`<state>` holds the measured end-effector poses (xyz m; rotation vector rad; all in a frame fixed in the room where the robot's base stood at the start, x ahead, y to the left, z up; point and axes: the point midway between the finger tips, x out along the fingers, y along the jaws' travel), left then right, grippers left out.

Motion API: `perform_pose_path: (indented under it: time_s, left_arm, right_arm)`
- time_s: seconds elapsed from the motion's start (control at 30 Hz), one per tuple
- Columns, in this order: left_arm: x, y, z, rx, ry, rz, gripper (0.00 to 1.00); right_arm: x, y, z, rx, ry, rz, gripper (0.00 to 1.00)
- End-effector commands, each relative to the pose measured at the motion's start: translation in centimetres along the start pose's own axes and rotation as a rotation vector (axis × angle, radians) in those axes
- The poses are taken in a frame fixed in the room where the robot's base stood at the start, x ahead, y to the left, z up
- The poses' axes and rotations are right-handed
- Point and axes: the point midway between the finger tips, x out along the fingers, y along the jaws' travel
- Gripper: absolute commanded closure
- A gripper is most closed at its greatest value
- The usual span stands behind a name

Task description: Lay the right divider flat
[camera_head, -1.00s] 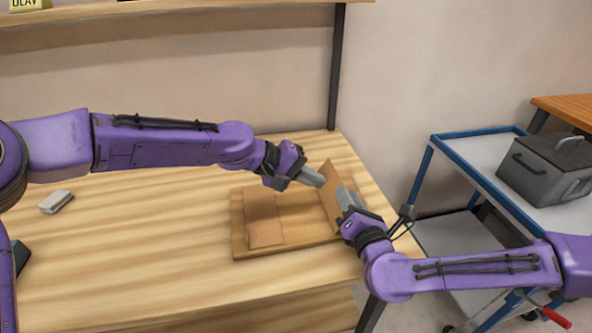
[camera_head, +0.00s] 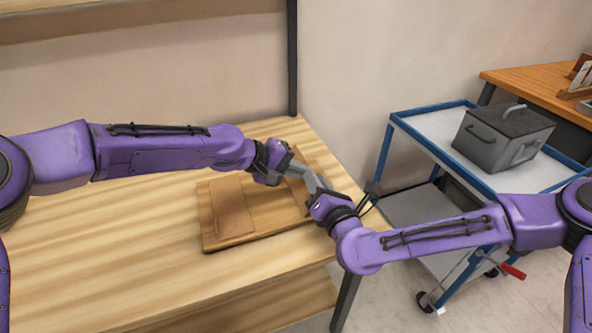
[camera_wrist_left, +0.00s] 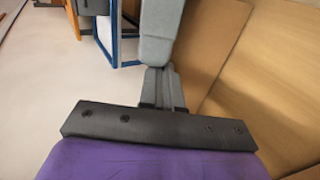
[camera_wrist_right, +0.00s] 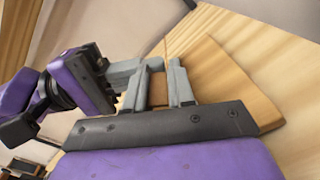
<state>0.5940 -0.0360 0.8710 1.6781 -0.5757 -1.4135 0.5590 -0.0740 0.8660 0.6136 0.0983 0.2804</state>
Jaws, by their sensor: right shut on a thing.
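A wooden board (camera_head: 212,238) lies on the table, with one brown divider panel (camera_head: 232,205) flat on its left part. The right divider (camera_wrist_right: 158,88) is a brown panel, mostly hidden behind my grippers in the head view; its exact tilt is hard to tell. My right gripper (camera_head: 308,184) is shut on it at the board's right side, and brown shows between its fingers in the right wrist view. My left gripper (camera_head: 302,168) reaches in from the left, close beside the right one. Its grey fingers (camera_wrist_left: 160,45) look closed together, with brown panels to their right in the left wrist view.
A blue-framed cart (camera_head: 425,133) with a grey lidded box (camera_head: 490,145) stands to the right of the table. A dark post (camera_head: 292,60) rises at the table's back edge. The table's front left (camera_head: 90,260) is clear.

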Motion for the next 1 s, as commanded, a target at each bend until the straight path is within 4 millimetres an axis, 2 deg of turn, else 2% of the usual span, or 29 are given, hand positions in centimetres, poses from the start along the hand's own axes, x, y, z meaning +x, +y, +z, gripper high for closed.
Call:
perform_pose_path:
  time_s: [0.03,0.07,0.1,0.13,0.17,0.67,1.0]
  left_arm:
    - [0.5,-0.2,0.3,-0.003,-0.005,-0.004,1.0]
    - [0.5,-0.2,0.3,-0.003,-0.005,-0.004,1.0]
    - [0.5,-0.2,0.4,-0.003,-0.006,-0.004,1.0]
    - [0.6,-0.2,0.4,-0.003,-0.006,-0.004,1.0]
    - [0.6,-0.2,0.4,-0.004,-0.006,-0.004,1.0]
    - [0.4,-0.3,0.4,-0.004,-0.006,-0.004,1.0]
    - [0.3,-0.3,0.2,-0.004,-0.003,-0.004,1.0]
  right_arm:
    - [-0.3,1.5,-0.1,-0.003,0.005,0.04,1.0]
    - [-0.3,1.6,-0.1,-0.003,0.006,0.041,1.0]
    - [-0.3,1.6,-0.1,-0.004,0.007,0.042,0.71]
    - [-0.3,1.6,-0.1,-0.003,0.007,0.042,0.61]
    - [-0.3,1.6,-0.1,-0.003,0.007,0.042,0.56]
    - [-0.6,1.4,-0.1,-0.003,0.006,0.036,0.56]
    - [-6.8,1.2,-0.2,-0.002,0.008,0.036,0.56]
